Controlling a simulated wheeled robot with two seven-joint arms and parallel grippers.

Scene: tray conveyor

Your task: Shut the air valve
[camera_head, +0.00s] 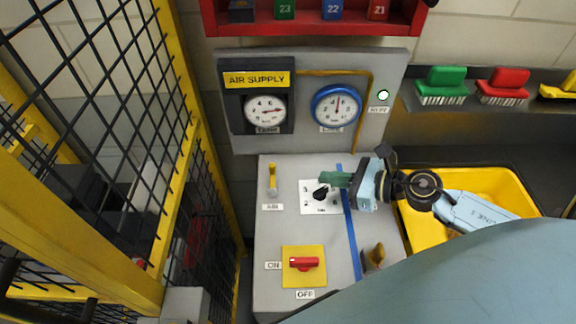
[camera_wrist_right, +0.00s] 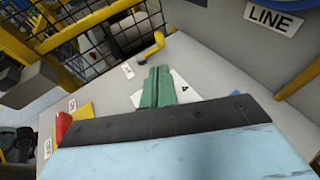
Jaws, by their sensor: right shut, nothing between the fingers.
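The grey panel (camera_head: 325,255) carries several controls. A small yellow lever (camera_head: 271,176) stands at its upper left, with a small label below that seems to read AIR. A red handle (camera_head: 304,262) lies crosswise on a yellow plate (camera_head: 290,278), with ON at its left and OFF below; it also shows in the right wrist view (camera_wrist_right: 63,124). A black knob (camera_head: 321,193) sits on a white numbered plate (camera_head: 314,206). My right gripper (camera_head: 324,177) is shut and empty, its green fingers over the white plate beside the knob; they also show in the wrist view (camera_wrist_right: 158,72). My left gripper is out of view.
An upright board holds the AIR SUPPLY gauge (camera_head: 265,110) and a blue-rimmed gauge (camera_head: 338,105). A yellow-framed mesh fence (camera_head: 175,190) stands at left. A yellow tray (camera_head: 488,182) and a brownish knob (camera_head: 374,256) are at right. Brushes (camera_head: 443,85) stand behind.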

